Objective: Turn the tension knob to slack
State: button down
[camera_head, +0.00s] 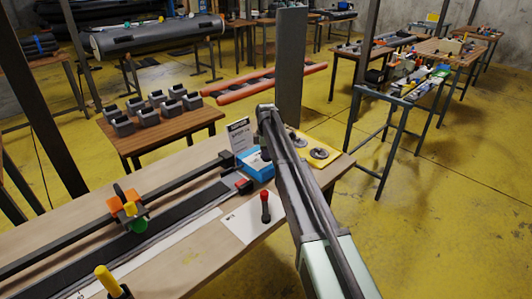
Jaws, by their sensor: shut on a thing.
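My arm reaches in from the lower right, and my gripper (265,150) points down at its far end, over a blue box (257,171) on the workbench. The gripper is small and dark here and looks shut on a dark knob-like part at the box; the arm hides most of this spot, and I cannot read the knob's setting. A white sign (240,134) with print stands behind the box. Two grey round dials (320,153) sit on a yellow board (333,160) just right of my arm.
A red-topped upright handle (265,206) stands on a white sheet near the bench's front edge. Long dark rails (160,230) carry an orange, yellow and green clamp (131,208). A yellow handle (108,281) is at lower left. A grey post (290,65) rises behind my arm.

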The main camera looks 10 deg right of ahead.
jog(key=shift+n, duration=0.6)
jog(key=c, duration=1.1)
grip_release()
notch_tip(320, 180, up, 11)
jog(key=p, duration=1.1)
jog(key=shift+f, duration=0.1)
